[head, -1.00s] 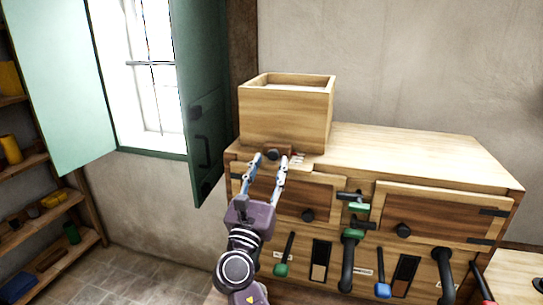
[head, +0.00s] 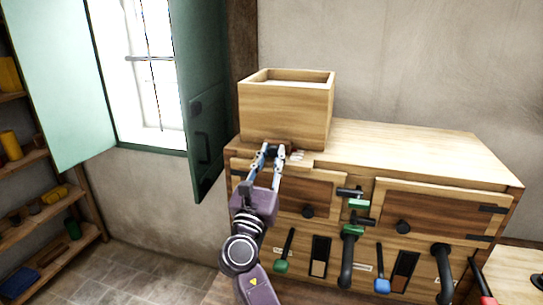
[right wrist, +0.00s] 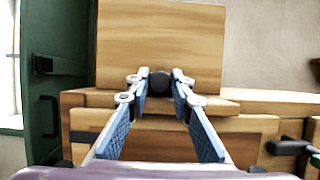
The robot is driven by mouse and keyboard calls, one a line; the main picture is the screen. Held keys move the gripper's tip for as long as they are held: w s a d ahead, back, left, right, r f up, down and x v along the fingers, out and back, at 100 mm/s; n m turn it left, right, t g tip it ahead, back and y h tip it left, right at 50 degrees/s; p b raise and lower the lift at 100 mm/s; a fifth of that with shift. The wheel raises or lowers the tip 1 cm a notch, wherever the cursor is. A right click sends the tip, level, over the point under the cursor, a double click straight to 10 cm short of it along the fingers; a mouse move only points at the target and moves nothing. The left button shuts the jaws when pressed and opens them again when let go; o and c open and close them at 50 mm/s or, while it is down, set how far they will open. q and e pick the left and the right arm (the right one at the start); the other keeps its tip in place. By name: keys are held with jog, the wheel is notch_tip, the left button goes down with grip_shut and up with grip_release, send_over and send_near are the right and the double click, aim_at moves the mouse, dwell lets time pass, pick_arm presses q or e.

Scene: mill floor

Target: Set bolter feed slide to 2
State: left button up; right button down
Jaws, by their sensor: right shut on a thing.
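A wooden hopper box (head: 285,115) stands at the left end of the wooden bolter cabinet (head: 420,155). The feed slide sits at the foot of the hopper's front and has a dark round knob (right wrist: 159,84). My right gripper (head: 272,150) is shut on this knob, one blue finger on each side of it. In the head view the fingers mostly hide the knob. My left gripper is not in view.
Below are cabinet doors with dark knobs (head: 308,211), a green-handled lever (head: 283,265), a blue-handled lever (head: 382,284) and dark pipes (head: 443,270). A green shutter (head: 205,110) hangs close left of the hopper. The cabinet top right of the hopper is clear.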

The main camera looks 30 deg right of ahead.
jog(key=shift+s+a+p, duration=0.3)
jog(key=shift+s+a, duration=0.05)
jog(key=shift+a, duration=0.1)
jog(key=shift+s+a, duration=0.3)
jog(key=c, duration=1.7)
grip_release()
jog(key=shift+w+d, duration=0.15)
jog(key=v, duration=1.2)
jog(key=shift+f, duration=0.1)
